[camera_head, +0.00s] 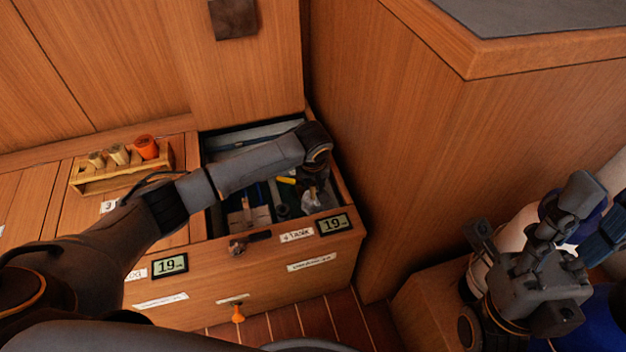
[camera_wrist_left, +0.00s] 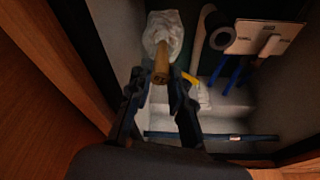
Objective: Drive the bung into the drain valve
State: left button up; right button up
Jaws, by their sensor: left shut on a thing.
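My left gripper (camera_head: 313,182) reaches down into the open compartment (camera_head: 346,188) labelled "TANK". In the left wrist view its fingers (camera_wrist_left: 157,78) are shut on a light wooden bung (camera_wrist_left: 161,64). A crumpled, whitish, translucent mass (camera_wrist_left: 162,34) sits at the bung's far end; it also shows below the gripper in the head view (camera_head: 310,201). I cannot tell whether they are joined or only touching. A small yellow part (camera_wrist_left: 190,78) lies just right of the fingers. I cannot make out the drain valve for certain. My right gripper (camera_head: 535,255) is at the lower right, apart from the compartment.
A wooden rack (camera_head: 88,187) holds pale plugs (camera_head: 117,154) and an orange plug (camera_head: 146,147). The compartment also holds a dark roll (camera_wrist_left: 218,28) and a pale board (camera_wrist_left: 262,38). A dark-handled metal item (camera_head: 249,242) is at its front edge. Wooden walls stand close behind and right.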

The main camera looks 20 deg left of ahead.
pick_arm(q)
jog(key=shift+r, duration=0.15)
jog(key=shift+f, duration=0.25)
jog(key=shift+f, duration=0.35)
jog(key=shift+f, duration=0.1)
jog(key=shift+f, duration=0.85)
